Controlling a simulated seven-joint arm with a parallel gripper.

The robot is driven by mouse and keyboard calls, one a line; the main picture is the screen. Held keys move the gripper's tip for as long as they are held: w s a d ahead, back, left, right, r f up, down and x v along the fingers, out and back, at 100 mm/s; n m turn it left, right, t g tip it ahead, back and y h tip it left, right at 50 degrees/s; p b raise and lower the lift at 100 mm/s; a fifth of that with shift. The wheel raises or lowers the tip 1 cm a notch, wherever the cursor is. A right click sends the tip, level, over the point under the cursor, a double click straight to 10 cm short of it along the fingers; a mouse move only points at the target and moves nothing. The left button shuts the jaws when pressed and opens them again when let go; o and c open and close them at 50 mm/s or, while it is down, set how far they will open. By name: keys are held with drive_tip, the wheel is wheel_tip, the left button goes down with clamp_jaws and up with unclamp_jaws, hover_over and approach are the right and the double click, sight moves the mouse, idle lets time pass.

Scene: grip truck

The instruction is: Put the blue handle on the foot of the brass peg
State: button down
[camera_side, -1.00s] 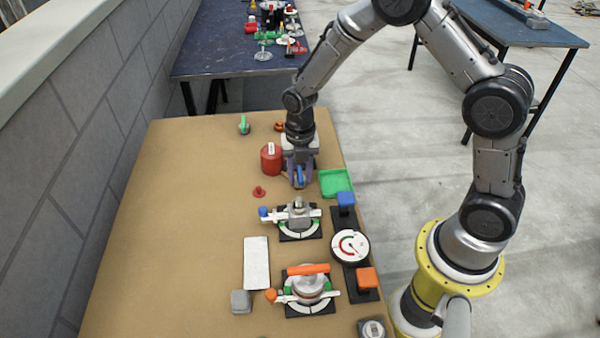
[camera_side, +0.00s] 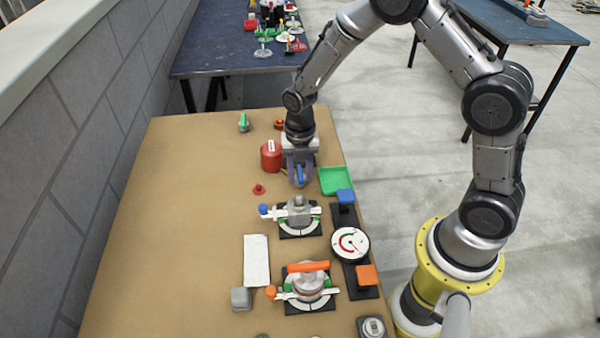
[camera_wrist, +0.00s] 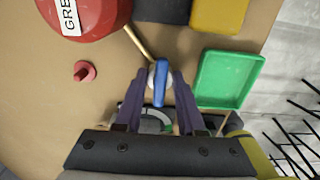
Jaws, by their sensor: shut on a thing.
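My gripper (camera_side: 299,178) points down over the board, just right of the red can, and is shut on the blue handle (camera_side: 299,175). In the wrist view the blue handle (camera_wrist: 161,84) stands between the two fingers (camera_wrist: 159,78), with a pale round part beside its top end. A thin brass-coloured rod (camera_wrist: 138,42) runs from near the red can towards the handle; I cannot tell if it is the brass peg or the can's spout. I cannot tell if the handle touches anything below. No other brass peg is clear.
A red can (camera_side: 271,156) stands close left, a green tray (camera_side: 334,181) close right. A small red part (camera_side: 258,189) lies left. A blue-knobbed fixture (camera_side: 298,214) and an orange-handled fixture (camera_side: 308,287) stand nearer the camera. The board's left side (camera_side: 180,210) is clear.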

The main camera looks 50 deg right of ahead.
sight(300, 172)
drive_tip(key=shift+f, duration=0.2)
idle(0.3)
drive_tip(key=shift+c, duration=0.5)
unclamp_jaws()
drive_tip(key=shift+r, duration=0.1)
drive_tip(key=shift+r, duration=3.65)
